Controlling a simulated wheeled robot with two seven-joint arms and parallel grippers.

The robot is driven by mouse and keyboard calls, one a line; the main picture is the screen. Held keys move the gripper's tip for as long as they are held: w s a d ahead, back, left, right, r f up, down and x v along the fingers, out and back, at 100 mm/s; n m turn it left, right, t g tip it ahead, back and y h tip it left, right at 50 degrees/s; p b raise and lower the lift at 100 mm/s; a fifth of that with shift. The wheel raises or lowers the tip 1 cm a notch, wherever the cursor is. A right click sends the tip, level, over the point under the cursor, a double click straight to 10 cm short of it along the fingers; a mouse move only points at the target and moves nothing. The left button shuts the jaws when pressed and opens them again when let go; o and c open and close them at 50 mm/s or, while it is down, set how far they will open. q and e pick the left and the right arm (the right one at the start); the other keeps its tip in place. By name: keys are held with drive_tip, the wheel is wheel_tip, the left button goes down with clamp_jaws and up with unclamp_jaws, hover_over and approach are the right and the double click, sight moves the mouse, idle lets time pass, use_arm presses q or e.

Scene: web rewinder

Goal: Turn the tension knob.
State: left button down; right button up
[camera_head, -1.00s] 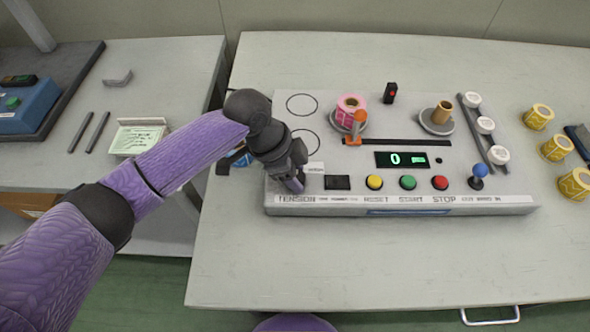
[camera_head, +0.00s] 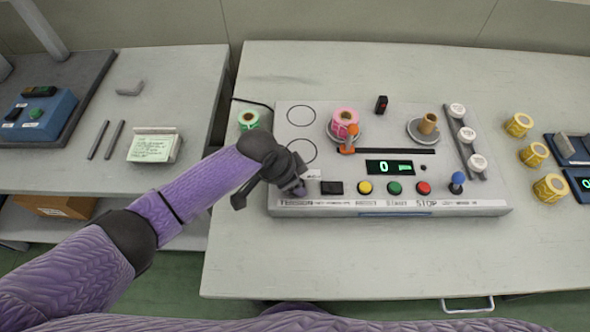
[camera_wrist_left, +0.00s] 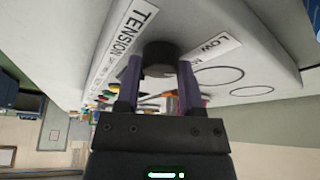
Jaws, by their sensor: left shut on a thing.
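The tension knob (camera_wrist_left: 160,57) is a dark round knob in the left wrist view, beside the label reading TENSION (camera_wrist_left: 128,35). My left gripper (camera_wrist_left: 160,85) has a finger on each side of the knob and is shut on it. In the head view my left gripper (camera_head: 297,190) is at the front left corner of the rewinder panel (camera_head: 340,207), and it hides the knob there. My right gripper is not in view.
Beside the gripper are a black switch (camera_head: 332,188) and yellow (camera_head: 365,187), green (camera_head: 394,188) and red (camera_head: 424,187) buttons. A pink roll (camera_head: 345,121) sits behind them. A green-and-white roll (camera_head: 248,121) stands left of the panel. The front table area is clear.

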use_arm(q)
drive_tip(key=shift+d+r+n+t+p, duration=0.1)
drive_tip(key=shift+r+n+t+p, duration=0.2)
drive_tip(key=shift+n+p, duration=0.5)
drive_tip(key=shift+f+n+t+y+p, duration=0.2)
drive_tip(key=shift+n+t+y+p, duration=0.15)
drive_tip(key=shift+n+p, duration=0.7)
drive_tip(key=shift+c, duration=1.1)
unclamp_jaws()
drive_tip(key=p+v, duration=0.5)
drive_tip(key=v, duration=0.4)
drive_tip(key=shift+r, duration=0.35)
